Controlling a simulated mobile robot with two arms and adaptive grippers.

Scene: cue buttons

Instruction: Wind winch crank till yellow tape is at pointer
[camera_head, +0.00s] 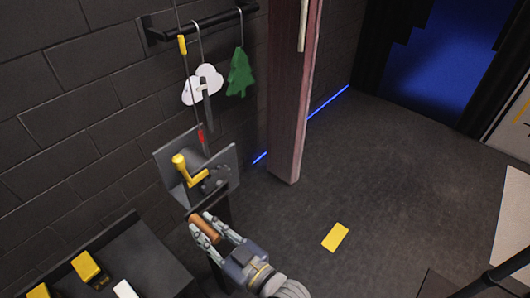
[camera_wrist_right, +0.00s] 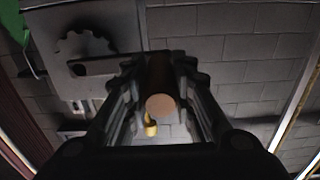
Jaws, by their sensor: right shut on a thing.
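The winch (camera_head: 230,160) is a grey bracket by the brick wall, with a yellow part (camera_head: 181,165) at its front. A thin cable rises from it, with a red mark (camera_head: 201,134) low down and yellow tape (camera_head: 182,44) high up near the rail. I cannot pick out the pointer for certain. My right gripper (camera_head: 206,227) is shut on the brown crank handle (camera_head: 203,230), in front of and below the winch. In the right wrist view the handle's round end (camera_wrist_right: 160,106) shows between the fingers, with a toothed wheel (camera_wrist_right: 84,45) behind at left. My left gripper is out of view.
A white cloud (camera_head: 190,91) and a green tree (camera_head: 240,75) hang from a black rail (camera_head: 215,24). A reddish post (camera_head: 290,110) stands right of the winch. A dark bench (camera_head: 150,263) with yellow-topped items is at lower left. A yellow card (camera_head: 335,237) lies on open floor.

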